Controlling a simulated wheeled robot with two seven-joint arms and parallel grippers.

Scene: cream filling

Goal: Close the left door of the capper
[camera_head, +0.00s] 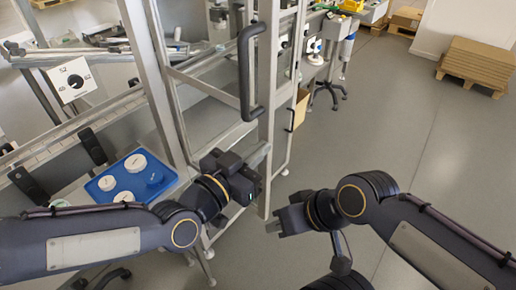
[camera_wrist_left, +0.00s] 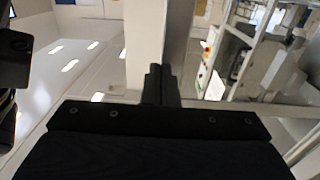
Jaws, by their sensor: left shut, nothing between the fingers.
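The capper's door is a metal-framed panel with a long black handle (camera_head: 247,72). It stands swung out from the capper frame (camera_head: 160,85), and its edge post (camera_head: 268,110) is near the middle of the head view. My left gripper (camera_head: 256,160) is beside the lower part of this door, below the handle. Its fingers (camera_wrist_left: 161,84) are shut and empty in the left wrist view, in front of a pale upright post (camera_wrist_left: 174,40); I cannot tell whether they touch it. My right gripper (camera_head: 276,227) is lower and to the right, apart from the door, its jaw opening unclear.
A blue tray (camera_head: 105,196) with several white round containers sits on the left near the conveyor (camera_head: 70,130). A stool (camera_head: 328,92) and workbench are behind the door. Cardboard on a pallet (camera_head: 478,62) is far right. The floor (camera_head: 385,120) right of the door is clear.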

